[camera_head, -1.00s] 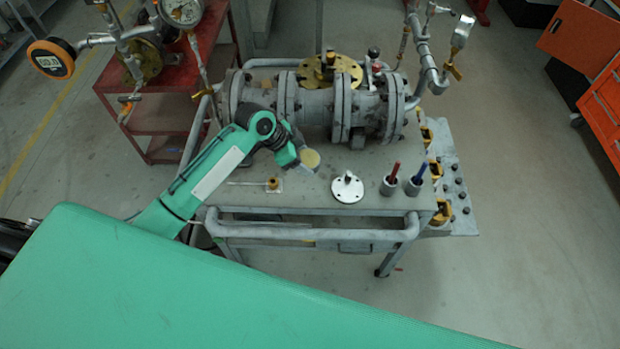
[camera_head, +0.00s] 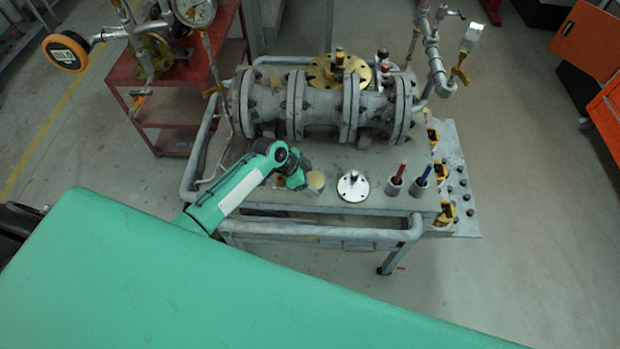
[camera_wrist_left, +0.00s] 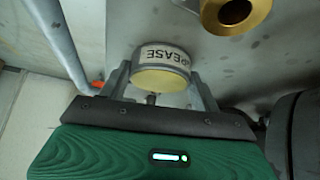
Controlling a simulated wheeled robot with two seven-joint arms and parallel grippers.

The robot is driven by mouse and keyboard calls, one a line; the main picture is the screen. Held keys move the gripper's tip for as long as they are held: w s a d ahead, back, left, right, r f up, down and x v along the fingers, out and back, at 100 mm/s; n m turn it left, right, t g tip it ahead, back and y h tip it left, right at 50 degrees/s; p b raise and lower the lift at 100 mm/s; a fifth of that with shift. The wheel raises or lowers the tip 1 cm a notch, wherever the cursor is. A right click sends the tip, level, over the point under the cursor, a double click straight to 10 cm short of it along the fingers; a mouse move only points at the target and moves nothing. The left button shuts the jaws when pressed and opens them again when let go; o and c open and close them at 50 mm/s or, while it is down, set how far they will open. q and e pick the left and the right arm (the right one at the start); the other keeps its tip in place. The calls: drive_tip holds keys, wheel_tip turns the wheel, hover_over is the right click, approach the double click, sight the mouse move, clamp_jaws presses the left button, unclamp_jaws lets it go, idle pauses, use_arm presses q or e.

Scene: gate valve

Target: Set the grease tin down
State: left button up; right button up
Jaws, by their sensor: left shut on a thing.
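The grease tin (camera_head: 315,182) is a small round tin with a yellowish end. In the left wrist view the tin (camera_wrist_left: 163,70) shows a white band with dark letters reading "EASE". My left gripper (camera_head: 303,180) is shut on the tin; its two fingers (camera_wrist_left: 163,88) stand either side of it. The tin is low at the front of the grey cart top (camera_head: 262,203), left of the white flange. I cannot tell whether its underside touches the top. My right gripper is not in view.
A white flanged disc (camera_head: 353,187) lies right of the tin. Two cups with a red marker (camera_head: 398,180) and a blue marker (camera_head: 420,180) stand further right. The big grey valve body (camera_head: 320,105) lies behind. A brass part (camera_wrist_left: 235,14) is near the tin.

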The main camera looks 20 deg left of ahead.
use_arm(q)
drive_tip(key=shift+f, duration=0.1)
drive_tip(key=o, duration=1.1)
drive_tip(key=shift+o, duration=0.2)
drive_tip(key=shift+r, duration=0.2)
drive_tip(key=shift+a+r, duration=0.15)
drive_tip(key=b+v, duration=0.2)
drive_tip(key=v, duration=0.9)
drive_tip(key=shift+r, duration=0.25)
drive_tip(key=shift+s, duration=0.15)
